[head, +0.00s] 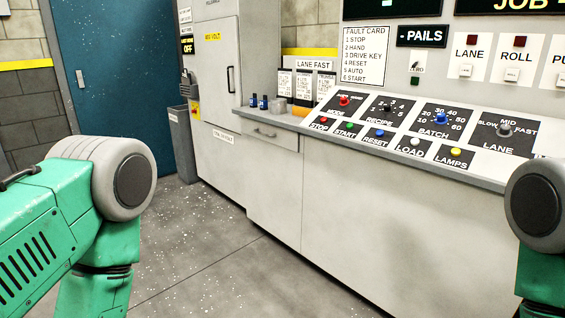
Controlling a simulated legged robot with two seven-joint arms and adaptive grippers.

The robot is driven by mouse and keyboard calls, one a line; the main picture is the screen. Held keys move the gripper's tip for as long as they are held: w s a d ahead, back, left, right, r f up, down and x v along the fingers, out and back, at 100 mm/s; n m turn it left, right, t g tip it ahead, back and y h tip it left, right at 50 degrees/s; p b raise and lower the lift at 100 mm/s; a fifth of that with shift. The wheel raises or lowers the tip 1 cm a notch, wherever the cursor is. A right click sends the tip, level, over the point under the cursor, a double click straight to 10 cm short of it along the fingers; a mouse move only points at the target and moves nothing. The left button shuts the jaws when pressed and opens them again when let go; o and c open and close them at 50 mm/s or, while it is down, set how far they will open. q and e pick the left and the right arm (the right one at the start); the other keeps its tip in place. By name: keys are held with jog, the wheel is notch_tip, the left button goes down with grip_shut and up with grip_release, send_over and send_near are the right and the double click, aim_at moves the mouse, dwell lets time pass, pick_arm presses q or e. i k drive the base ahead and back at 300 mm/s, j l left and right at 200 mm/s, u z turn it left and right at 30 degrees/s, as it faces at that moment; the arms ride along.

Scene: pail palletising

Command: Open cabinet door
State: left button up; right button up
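A tall light-grey cabinet (211,150) stands at the back, left of the control desk. Its door (212,85) is shut and carries a dark vertical handle (230,79) near its right edge. A small yellow voltage label sits on the door. My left arm comes in from the left with its green links and grey joint, well in front of the cabinet and apart from it. My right arm shows only in part at the right edge, before the desk. Neither gripper is in the picture.
The control desk (330,220) with buttons and knobs runs along the right. A grey bin (182,145) stands beside the cabinet, near a blue door (115,85). The floor (190,250) before the cabinet is clear.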

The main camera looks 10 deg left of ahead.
aim_at(217, 41)
jog(key=i+j+u, duration=0.2)
jog(key=i, duration=0.4)
jog(key=i+j+u, duration=0.2)
jog(key=i, duration=0.4)
jog(key=i+j+u, duration=0.2)
jog(key=i, duration=0.4)
